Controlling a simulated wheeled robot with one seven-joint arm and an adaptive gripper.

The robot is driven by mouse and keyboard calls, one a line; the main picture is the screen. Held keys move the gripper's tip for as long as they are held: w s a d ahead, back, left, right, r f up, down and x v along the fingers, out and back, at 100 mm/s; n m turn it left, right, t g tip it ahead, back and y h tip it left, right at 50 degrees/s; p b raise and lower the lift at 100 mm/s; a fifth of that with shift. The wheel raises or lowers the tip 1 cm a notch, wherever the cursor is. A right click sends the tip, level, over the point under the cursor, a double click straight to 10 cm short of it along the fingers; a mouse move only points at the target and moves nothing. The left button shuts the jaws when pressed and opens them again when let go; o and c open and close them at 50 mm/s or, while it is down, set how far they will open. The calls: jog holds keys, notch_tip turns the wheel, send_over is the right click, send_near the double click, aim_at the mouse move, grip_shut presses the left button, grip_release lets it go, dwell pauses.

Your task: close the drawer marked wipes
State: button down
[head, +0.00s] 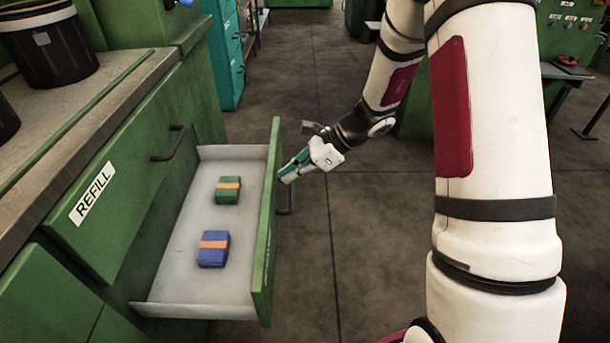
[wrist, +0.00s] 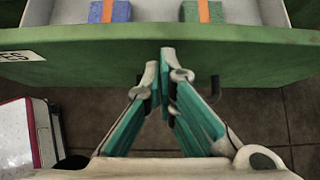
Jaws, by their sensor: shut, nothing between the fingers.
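The green drawer (head: 264,235) stands pulled out, with a grey inside open to view. In the wrist view its front (wrist: 80,62) carries a white label (wrist: 14,57) on which only "ES" shows. A dark handle (head: 284,197) sits on the front's outer face. My gripper (head: 283,179) is shut and empty, at the outer face near the handle. In the wrist view its fingertips (wrist: 163,62) overlap the drawer front; I cannot tell whether they touch it. A green pack (head: 228,190) and a blue pack (head: 213,249), each with an orange band, lie in the drawer.
Above the open drawer is a shut drawer marked REFILL (head: 92,193) with its own dark handle (head: 170,145). A black bucket (head: 45,55) stands on the worktop (head: 85,110). The tiled floor (head: 375,230) beside the drawer is clear.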

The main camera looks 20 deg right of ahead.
jog(key=shift+w+a, duration=0.1)
jog(key=shift+a, duration=0.2)
jog(key=w+a+p, duration=0.1)
jog(key=w+a, duration=0.2)
jog(key=a, duration=0.7)
jog(key=w+a+p, duration=0.1)
jog(key=w+a, duration=0.3)
jog(key=a, duration=0.7)
jog(key=shift+d, duration=0.1)
